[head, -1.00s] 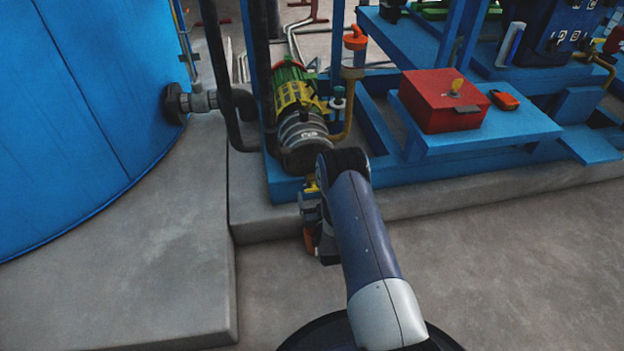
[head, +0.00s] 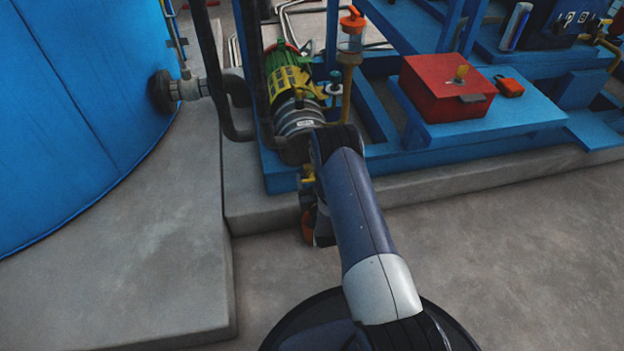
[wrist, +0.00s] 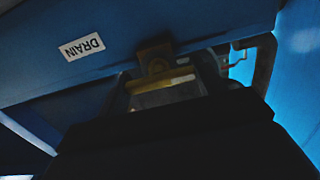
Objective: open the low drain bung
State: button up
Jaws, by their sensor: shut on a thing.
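The drain bung (wrist: 155,60) is a dim brass fitting under the blue frame, beside a white DRAIN label (wrist: 82,46) that appears upside down in the wrist view. A yellowish bar crosses just below it, at the tip of my gripper (wrist: 165,88). My gripper is shut on the bung, though the dark picture hides the exact contact. In the head view, a small yellow part shows at the blue frame's lower edge beside my wrist. My arm covers most of the gripper there.
A blue tank (head: 75,110) stands at left on a concrete plinth (head: 130,260). A green and yellow pump motor (head: 290,82) sits above the bung on the blue skid. A red box (head: 445,88) is on a shelf at right. The floor at lower right is clear.

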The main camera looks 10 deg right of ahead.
jog(key=shift+c, duration=1.3)
